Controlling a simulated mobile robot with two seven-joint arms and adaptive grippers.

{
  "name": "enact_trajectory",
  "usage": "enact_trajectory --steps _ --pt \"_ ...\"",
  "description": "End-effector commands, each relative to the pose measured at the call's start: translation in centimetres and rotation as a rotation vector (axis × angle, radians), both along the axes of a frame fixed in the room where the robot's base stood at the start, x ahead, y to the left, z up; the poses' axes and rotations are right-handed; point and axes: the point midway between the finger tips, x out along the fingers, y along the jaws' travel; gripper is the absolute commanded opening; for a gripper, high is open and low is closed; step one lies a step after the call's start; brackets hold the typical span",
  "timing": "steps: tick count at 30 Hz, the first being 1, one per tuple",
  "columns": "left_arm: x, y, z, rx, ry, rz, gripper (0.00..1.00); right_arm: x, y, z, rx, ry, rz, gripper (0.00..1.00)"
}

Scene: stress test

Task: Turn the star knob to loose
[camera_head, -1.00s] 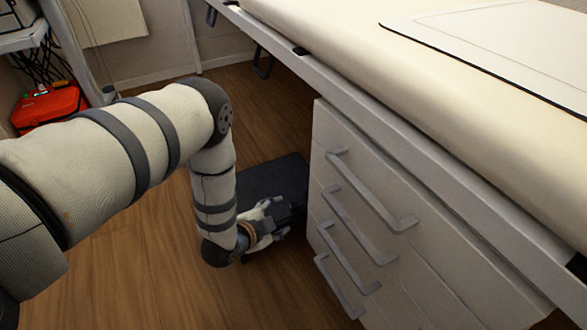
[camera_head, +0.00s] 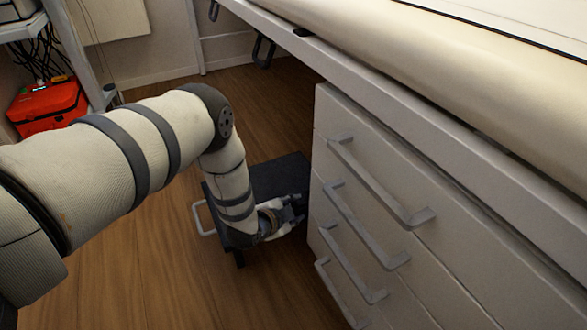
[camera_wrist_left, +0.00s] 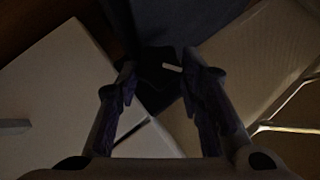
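My left gripper (camera_head: 296,207) reaches down beside the white drawer cabinet (camera_head: 410,189), over the dark flat-topped stand (camera_head: 275,172) on the floor. In the left wrist view its two fingers (camera_wrist_left: 157,75) are apart, so it is open. A very dark shape (camera_wrist_left: 158,90) with a small pale bar (camera_wrist_left: 172,67) lies between and beyond the fingertips. I cannot tell whether this is the star knob; no star shape shows clearly in either view. My right gripper is not in view.
The cabinet front with several grey bar handles (camera_head: 380,185) stands close to the right of my left gripper. A padded cream couch (camera_head: 450,50) lies above it. A red case (camera_head: 48,108) is at the far left. Wooden floor (camera_head: 150,240) is open at the left.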

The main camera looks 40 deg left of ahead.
Motion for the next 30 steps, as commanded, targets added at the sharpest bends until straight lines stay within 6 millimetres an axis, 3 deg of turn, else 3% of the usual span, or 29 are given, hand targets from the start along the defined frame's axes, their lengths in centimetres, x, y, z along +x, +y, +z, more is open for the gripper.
enact_trajectory --steps 13,30 --pt "0.0 0.2 0.2 -0.09 0.037 0.002 0.07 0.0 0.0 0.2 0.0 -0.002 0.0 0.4" --pt "0.4 1.1 0.1 -0.547 0.229 0.001 0.07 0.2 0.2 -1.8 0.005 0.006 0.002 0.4"
